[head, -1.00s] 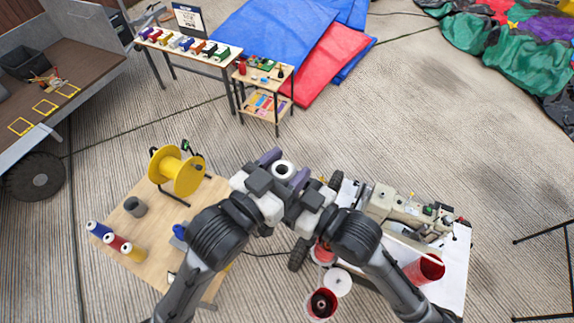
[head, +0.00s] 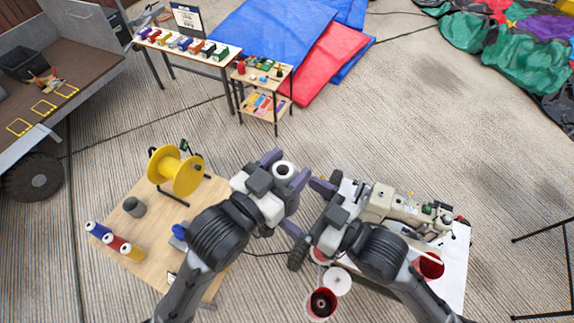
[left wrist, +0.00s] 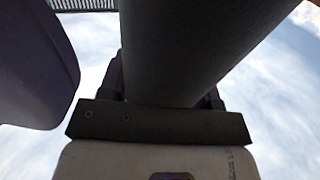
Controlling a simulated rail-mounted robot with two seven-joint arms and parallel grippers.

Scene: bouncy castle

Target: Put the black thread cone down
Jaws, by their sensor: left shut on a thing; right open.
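The black thread cone shows its pale, ring-shaped top (head: 285,170) in the head view. My left gripper (head: 286,167) is shut on it and holds it in the air, right of the wooden table. In the left wrist view the cone's dark body (left wrist: 190,45) fills the middle; its lower end is hidden in the head view. My right gripper (head: 306,208) is open and empty, just below and right of the left one, its fingers apart from the cone.
The wooden table (head: 160,225) holds a yellow spool (head: 176,172), a grey cup (head: 134,207) and blue, red and yellow thread cones (head: 115,243). A sewing machine (head: 400,210) stands on a white-topped table (head: 455,270) at the right. Red containers (head: 320,303) are at the bottom.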

